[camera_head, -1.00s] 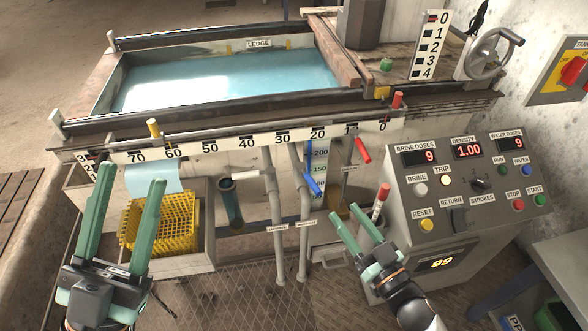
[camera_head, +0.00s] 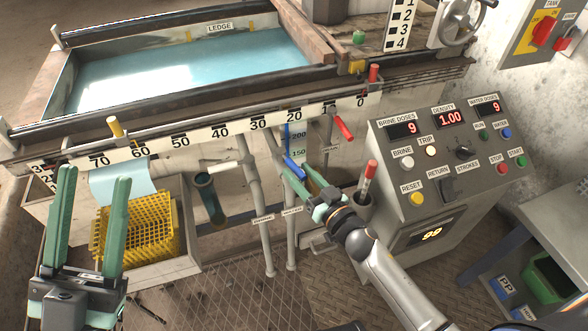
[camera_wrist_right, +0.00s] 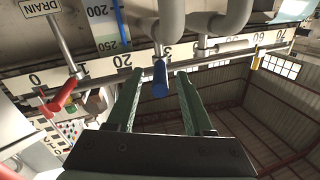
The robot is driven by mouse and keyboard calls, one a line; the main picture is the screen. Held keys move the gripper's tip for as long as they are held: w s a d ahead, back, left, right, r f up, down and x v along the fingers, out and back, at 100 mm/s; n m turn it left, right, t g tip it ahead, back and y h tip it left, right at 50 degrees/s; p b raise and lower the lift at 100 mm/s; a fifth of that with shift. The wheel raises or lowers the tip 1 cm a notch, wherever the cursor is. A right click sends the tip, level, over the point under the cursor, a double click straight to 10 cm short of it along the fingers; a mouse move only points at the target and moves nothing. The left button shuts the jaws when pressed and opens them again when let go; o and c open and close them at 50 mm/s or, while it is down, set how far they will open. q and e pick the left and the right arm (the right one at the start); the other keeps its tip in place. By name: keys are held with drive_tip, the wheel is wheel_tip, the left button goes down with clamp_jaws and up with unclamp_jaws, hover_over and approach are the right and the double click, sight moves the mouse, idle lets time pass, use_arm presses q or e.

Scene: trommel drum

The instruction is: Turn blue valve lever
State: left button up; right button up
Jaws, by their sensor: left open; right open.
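The blue valve lever (camera_head: 292,167) sits on a grey pipe below the scale strip, slanting down to the right. My right gripper (camera_head: 296,174) is open at the lever, and its fingers partly cover it. In the right wrist view the blue lever (camera_wrist_right: 160,80) shows between the two spread fingertips (camera_wrist_right: 159,76), with a gap on each side. I see no clear contact. My left gripper (camera_head: 94,178) is open and empty, in front of the yellow basket.
A red lever (camera_head: 344,128) marked DRAIN is right of the blue one, and a white-handled lever (camera_head: 226,166) is left. A red-topped tube (camera_head: 369,176) stands close to my right gripper. The control panel (camera_head: 445,170) is at right, the yellow basket (camera_head: 140,225) at left.

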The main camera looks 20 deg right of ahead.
drive_tip(key=shift+x, duration=1.45)
clamp_jaws()
idle(0.4)
